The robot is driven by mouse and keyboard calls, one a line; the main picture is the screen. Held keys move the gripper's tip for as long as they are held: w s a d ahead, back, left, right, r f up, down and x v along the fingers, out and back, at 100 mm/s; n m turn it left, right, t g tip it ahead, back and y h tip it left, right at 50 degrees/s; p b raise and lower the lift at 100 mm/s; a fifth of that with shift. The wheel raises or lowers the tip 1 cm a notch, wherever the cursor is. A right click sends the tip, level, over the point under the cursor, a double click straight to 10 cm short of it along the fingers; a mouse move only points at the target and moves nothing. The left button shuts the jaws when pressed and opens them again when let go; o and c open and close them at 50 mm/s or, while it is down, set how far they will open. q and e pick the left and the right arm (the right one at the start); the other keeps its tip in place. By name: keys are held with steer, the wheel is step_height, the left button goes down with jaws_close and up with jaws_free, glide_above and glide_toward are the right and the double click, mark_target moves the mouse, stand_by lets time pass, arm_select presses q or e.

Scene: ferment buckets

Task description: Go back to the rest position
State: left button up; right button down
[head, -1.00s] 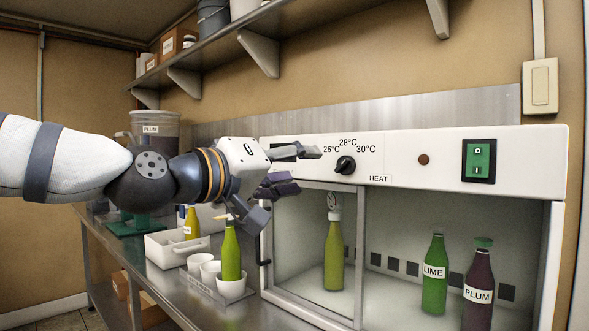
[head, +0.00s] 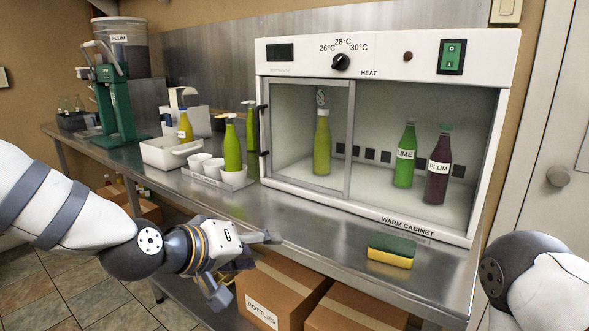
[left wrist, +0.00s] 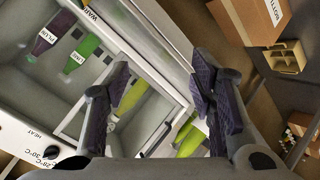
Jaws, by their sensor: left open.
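My left gripper (head: 248,268) is open and empty. It hangs low in front of the bench edge, apart from the cabinet. The left wrist view shows its two dark pads spread (left wrist: 163,85) with nothing held between them. The warm cabinet (head: 383,214) stands on the steel bench with its right side open. A dial (head: 341,62) and a green switch (head: 451,56) sit on its top panel. Inside are a lime bottle (head: 405,158), a plum bottle (head: 438,170) and a yellow-green bottle with a gauge (head: 322,145). My right arm shows at the right edge; its gripper is out of view.
Cardboard boxes (head: 275,285) sit below the bench. A white door is at the right.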

arm_select(q)
steer(key=s+a+f+g+y, duration=0.2)
steer(key=s+a+f+g, duration=0.15)
steer(key=s+f, duration=0.85)
steer(key=s+a+f+g+y, duration=0.2)
steer(key=s+a+f+g, duration=0.15)
steer(key=s+f, duration=0.85)
steer(key=s+a+f+m+g+y, duration=0.1)
steer(key=s+a+f+g, duration=0.1)
steer(key=s, duration=0.7)
steer(key=s+a+f+m+g+y, duration=0.1)
steer(key=s+a+f+g, duration=0.1)
steer(key=s+a+f, duration=0.2)
steer(key=s+a, duration=0.3)
steer(key=s, duration=0.1)
steer(key=shift+s+f+y, duration=0.4)
arm_select(e)
steer(key=shift+s+a+r, duration=0.1)
steer(key=shift+s+a, duration=0.05)
steer(key=shift+s, duration=0.1)
